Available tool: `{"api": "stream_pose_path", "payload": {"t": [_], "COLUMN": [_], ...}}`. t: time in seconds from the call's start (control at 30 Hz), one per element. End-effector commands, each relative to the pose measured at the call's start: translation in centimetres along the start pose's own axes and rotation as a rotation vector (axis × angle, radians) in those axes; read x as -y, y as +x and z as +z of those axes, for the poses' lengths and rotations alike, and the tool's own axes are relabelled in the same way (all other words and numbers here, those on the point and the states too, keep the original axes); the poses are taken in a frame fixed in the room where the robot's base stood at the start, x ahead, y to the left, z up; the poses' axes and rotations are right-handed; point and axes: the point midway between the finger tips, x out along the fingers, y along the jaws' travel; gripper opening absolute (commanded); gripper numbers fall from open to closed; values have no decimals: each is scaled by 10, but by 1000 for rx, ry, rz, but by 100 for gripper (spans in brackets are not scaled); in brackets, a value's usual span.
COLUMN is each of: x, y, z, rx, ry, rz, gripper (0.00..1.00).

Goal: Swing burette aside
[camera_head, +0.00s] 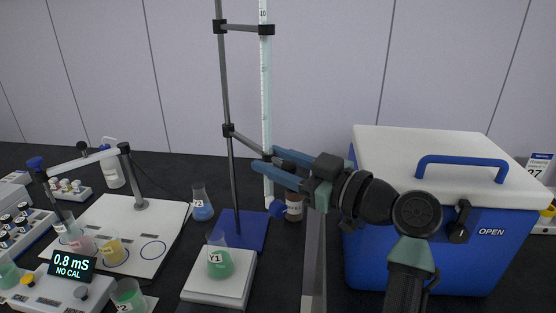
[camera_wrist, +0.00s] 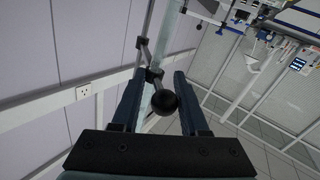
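The burette (camera_head: 267,80) is a tall clear graduated tube, upright and held by clamps on a grey stand rod (camera_head: 226,100) with a blue base (camera_head: 255,226). Its lower end is beside the rod, to the right of the Y1 beaker (camera_head: 219,264) of green liquid. My gripper (camera_head: 266,160) is open at the height of the lower clamp. In the wrist view, the fingers (camera_wrist: 158,82) spread either side of the burette (camera_wrist: 164,50) and a round black knob (camera_wrist: 162,102). I cannot tell whether either finger touches the tube.
A blue cooler box (camera_head: 420,245) with a white lid stands close on the right. A white balance (camera_head: 205,290) holds the Y1 beaker. A blue flask (camera_head: 202,205) and a brown jar (camera_head: 294,208) stand near the base. A meter (camera_head: 75,265) and cups crowd the left.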

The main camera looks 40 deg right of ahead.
Motion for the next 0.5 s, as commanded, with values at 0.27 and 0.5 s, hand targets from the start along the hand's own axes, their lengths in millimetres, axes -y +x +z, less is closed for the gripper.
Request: {"api": "stream_pose_path", "payload": {"t": [0.27,0.5], "x": [0,-2], "y": [0,-10], "z": [1,1], "rx": [1,0], "ry": [1,1], "rz": [1,7], "gripper": [61,61]}}
